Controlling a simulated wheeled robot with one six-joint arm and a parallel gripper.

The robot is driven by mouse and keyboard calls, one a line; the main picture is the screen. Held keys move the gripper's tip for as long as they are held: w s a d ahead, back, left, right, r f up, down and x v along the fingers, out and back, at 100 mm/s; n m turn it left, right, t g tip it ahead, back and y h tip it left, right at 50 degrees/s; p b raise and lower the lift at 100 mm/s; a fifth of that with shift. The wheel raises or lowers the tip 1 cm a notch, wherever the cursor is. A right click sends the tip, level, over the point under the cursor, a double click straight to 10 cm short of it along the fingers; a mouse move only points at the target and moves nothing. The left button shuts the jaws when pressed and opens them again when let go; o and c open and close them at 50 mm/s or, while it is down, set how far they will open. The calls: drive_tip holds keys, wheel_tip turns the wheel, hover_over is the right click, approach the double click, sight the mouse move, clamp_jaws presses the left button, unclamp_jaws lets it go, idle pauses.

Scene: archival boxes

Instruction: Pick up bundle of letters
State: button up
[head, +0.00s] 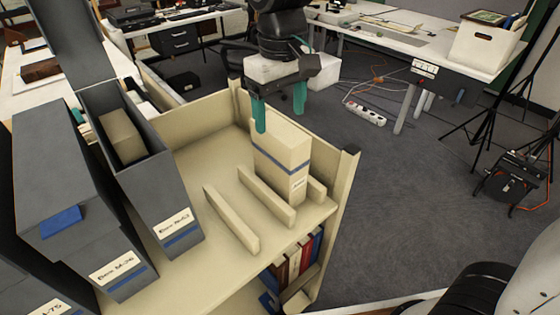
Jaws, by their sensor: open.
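A cream upright block (283,165) with a blue band and a small white label stands between low dividers on the cream shelf top (225,170). It may be the bundle of letters; I cannot tell for sure. My gripper (280,112) points down over its top, with two teal fingers apart and nothing between them. The left finger overlaps the block's upper left edge in the picture; whether it touches is unclear. A tan block (122,136) sits inside an open grey archival box (152,190) to the left, partly hidden by the box walls.
Closed grey boxes (75,200) stand at the left. Low dividers (232,219) and a corner post (345,165) flank the block. Books (300,258) fill the shelf below. Desks, a tripod (490,110) and a power strip (366,113) stand beyond, with open carpet between.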

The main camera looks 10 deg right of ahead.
sight(279, 127)
drive_tip(key=f, duration=0.7)
drive_tip(key=shift+w+f, duration=0.25)
drive_tip(key=shift+w, duration=0.05)
clamp_jaws()
drive_tip(key=shift+r, duration=0.1)
